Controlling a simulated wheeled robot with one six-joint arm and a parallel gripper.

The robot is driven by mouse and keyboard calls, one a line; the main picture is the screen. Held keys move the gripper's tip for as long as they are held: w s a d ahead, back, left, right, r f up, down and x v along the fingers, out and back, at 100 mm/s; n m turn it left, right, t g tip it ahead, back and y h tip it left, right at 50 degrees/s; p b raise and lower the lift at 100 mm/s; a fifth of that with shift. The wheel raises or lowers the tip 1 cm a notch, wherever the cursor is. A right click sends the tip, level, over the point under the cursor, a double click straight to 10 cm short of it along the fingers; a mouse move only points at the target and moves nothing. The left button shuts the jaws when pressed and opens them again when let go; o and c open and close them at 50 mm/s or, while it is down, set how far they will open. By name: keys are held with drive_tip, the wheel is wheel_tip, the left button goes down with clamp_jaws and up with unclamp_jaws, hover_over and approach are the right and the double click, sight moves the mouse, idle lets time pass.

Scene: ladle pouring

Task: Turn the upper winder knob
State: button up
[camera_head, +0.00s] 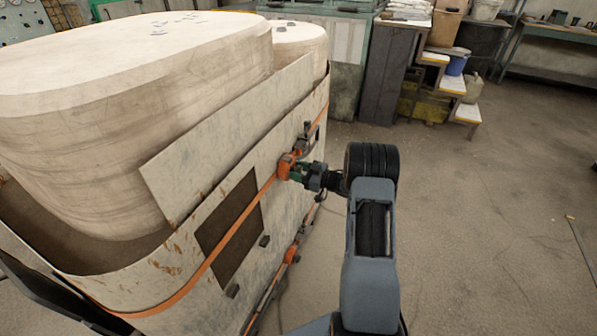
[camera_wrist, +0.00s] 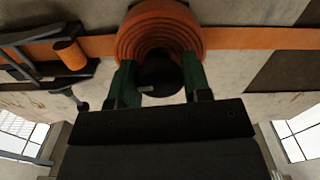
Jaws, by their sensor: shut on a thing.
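The upper winder (camera_head: 284,166) is on the side of a pale, rust-stained metal jacket, with an orange strap (camera_head: 236,227) running from it along the jacket. In the wrist view its orange strap is wound in a coil (camera_wrist: 160,22) around a dark round knob (camera_wrist: 159,78). My gripper (camera_head: 299,173) reaches the winder from the right. In the wrist view its green fingers are on either side of the knob and shut on it. The knob's angle cannot be told, and in the head view my gripper hides it.
A lower orange winder (camera_head: 291,255) with its own strap sits below on the jacket (camera_head: 190,165). The jacket surrounds a large pale wooden block (camera_head: 130,110). The floor at right is mostly clear.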

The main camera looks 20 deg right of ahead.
drive_tip(key=o, duration=0.9)
drive_tip(key=v, duration=1.3)
drive_tip(key=shift+s+d+p, duration=0.3)
